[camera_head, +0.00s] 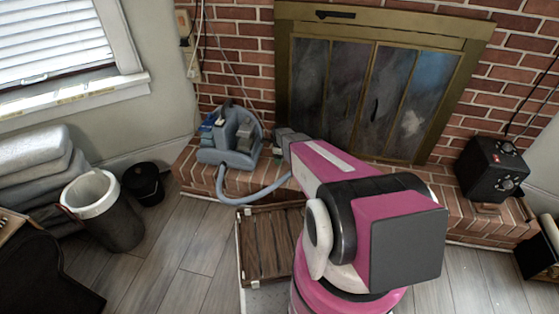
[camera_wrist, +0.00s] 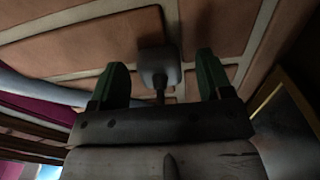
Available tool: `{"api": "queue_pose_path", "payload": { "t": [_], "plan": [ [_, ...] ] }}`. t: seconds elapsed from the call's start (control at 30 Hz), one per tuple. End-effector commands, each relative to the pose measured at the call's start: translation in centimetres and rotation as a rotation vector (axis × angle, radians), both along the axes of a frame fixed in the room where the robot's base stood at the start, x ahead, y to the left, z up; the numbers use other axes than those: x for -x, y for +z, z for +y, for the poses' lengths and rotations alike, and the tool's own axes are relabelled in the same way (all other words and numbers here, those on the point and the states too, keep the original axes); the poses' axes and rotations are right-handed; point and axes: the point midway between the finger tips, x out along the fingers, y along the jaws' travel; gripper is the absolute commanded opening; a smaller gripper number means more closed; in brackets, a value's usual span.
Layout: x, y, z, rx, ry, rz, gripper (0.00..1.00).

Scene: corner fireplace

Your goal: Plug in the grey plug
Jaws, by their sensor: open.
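In the wrist view, a small grey block with a short stem, which looks like the grey plug (camera_wrist: 158,66), is in front of the brick surface. My gripper (camera_wrist: 160,62) is open, with one green finger on each side of the block. A gap shows between each finger and the block, so they look apart. In the head view, my gripper (camera_head: 279,147) is low over the brick hearth, just right of the blue machine; its fingers are mostly hidden, and I cannot make out the plug there.
The blue machine (camera_head: 232,140) stands on the hearth (camera_head: 207,183), its hose (camera_head: 250,198) curving along the front. A wall box with cords (camera_head: 187,45) is at upper left. A fireplace (camera_head: 375,95) is behind my arm. A wooden slatted thing (camera_head: 265,245) lies below; a black box (camera_head: 490,168) stands right.

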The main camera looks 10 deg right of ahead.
Motion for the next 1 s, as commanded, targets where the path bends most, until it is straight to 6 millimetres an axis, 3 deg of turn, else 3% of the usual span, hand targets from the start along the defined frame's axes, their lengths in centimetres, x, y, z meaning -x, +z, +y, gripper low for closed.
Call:
{"api": "queue_pose_path", "payload": {
  "t": [0.37, 0.4, 0.53, 0.57, 1.0],
  "plan": [
    [0.00, -0.66, -0.02, 0.000, 0.000, -0.001, 0.72],
    [0.00, -0.66, -0.02, 0.000, 0.000, -0.001, 0.69],
    [0.00, -0.66, -0.02, 0.000, 0.000, -0.001, 0.27],
    [0.00, -0.66, -0.02, 0.000, 0.000, -0.001, 0.21],
    [0.05, 0.04, -0.02, -0.001, 0.000, -0.001, 0.21]
  ]
}}
